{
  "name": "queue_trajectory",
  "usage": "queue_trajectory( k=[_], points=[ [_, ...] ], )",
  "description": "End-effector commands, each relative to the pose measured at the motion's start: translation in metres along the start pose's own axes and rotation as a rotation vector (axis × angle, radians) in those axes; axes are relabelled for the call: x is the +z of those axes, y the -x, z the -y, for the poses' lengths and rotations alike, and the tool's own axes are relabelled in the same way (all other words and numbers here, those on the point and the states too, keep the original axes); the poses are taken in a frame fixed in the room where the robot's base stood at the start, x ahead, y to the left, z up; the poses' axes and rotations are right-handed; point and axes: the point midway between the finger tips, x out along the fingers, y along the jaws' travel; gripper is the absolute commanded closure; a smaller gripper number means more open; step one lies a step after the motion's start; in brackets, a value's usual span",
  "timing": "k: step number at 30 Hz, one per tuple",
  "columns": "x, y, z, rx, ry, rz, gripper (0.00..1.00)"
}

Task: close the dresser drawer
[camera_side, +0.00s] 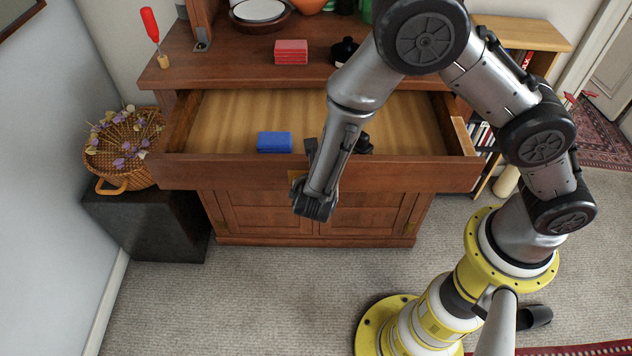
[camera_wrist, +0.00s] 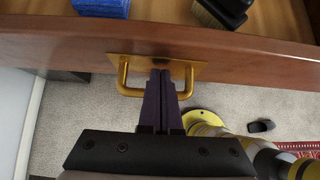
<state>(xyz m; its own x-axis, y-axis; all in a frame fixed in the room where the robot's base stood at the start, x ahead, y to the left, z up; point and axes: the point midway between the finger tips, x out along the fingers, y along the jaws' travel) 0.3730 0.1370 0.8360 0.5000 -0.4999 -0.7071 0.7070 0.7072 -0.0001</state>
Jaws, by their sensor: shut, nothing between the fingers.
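The wooden dresser's top drawer (camera_side: 240,168) is pulled well out, with its light wooden inside showing. A brass handle (camera_wrist: 130,88) is on the drawer front in the wrist view; only a bit of it shows in the side view, beside my arm. My gripper (camera_wrist: 160,76) is shut and empty. Its dark fingertips are at the middle of the handle, close to the drawer front, and cover part of the handle's bar. I cannot tell whether they touch it. In the side view my arm reaches across the drawer's front edge and hides the fingertips.
A blue block-like item (camera_side: 274,142) and a dark brush (camera_wrist: 222,12) lie in the drawer. A red stack (camera_side: 291,52) and a red-handled screwdriver (camera_side: 151,27) are on the dresser top. A wicker basket (camera_side: 125,150) stands at left on a dark box (camera_side: 150,225). Carpet in front is mostly clear.

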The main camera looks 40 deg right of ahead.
Motion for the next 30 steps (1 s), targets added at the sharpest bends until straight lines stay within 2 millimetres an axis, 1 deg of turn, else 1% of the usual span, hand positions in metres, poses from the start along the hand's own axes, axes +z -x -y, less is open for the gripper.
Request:
queue_trajectory(
  k=[5,8,11,17,24,30],
  points=[
    [0.002,-0.002,0.0,-0.001,-0.001,0.0,1.0],
    [0.008,-0.007,0.0,-0.002,-0.003,0.0,1.0],
    [0.018,-0.017,0.0,-0.002,-0.005,0.001,1.0],
    [0.05,-0.049,0.001,-0.005,-0.008,0.002,1.0],
    [0.097,-0.096,0.002,-0.005,-0.009,0.003,1.0],
    [0.134,-0.133,0.002,-0.003,-0.007,0.003,1.0]
  ],
)
